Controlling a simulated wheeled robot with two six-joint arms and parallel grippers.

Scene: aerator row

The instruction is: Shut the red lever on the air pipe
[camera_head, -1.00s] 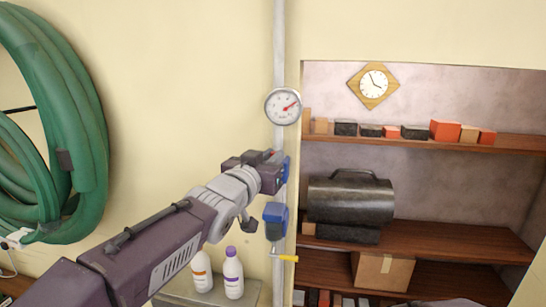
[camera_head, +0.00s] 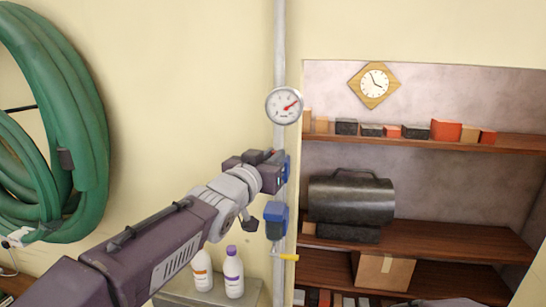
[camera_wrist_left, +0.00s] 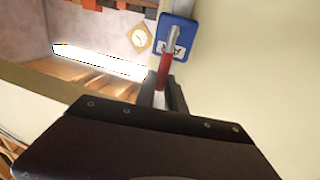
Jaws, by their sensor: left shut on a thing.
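The red lever (camera_wrist_left: 165,72) shows in the left wrist view, in front of a blue plate (camera_wrist_left: 185,33) with lettering partly hidden by a grey metal part. My left gripper (camera_wrist_left: 162,97) is shut on the lever's near end. In the head view my left gripper (camera_head: 273,172) is at the grey vertical pipe (camera_head: 279,60), below the gauge, and hides most of the lever and its blue fitting (camera_head: 286,168). The lever's angle to the pipe cannot be told clearly. My right gripper is not in view.
A round gauge (camera_head: 284,106) sits on the pipe above my gripper. Below are a second blue fitting (camera_head: 275,212) and a yellow handle (camera_head: 288,257). Two bottles stand on a cabinet (camera_head: 258,291). A green hose (camera_head: 85,120) hangs left; a shelf recess (camera_head: 470,235) opens right.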

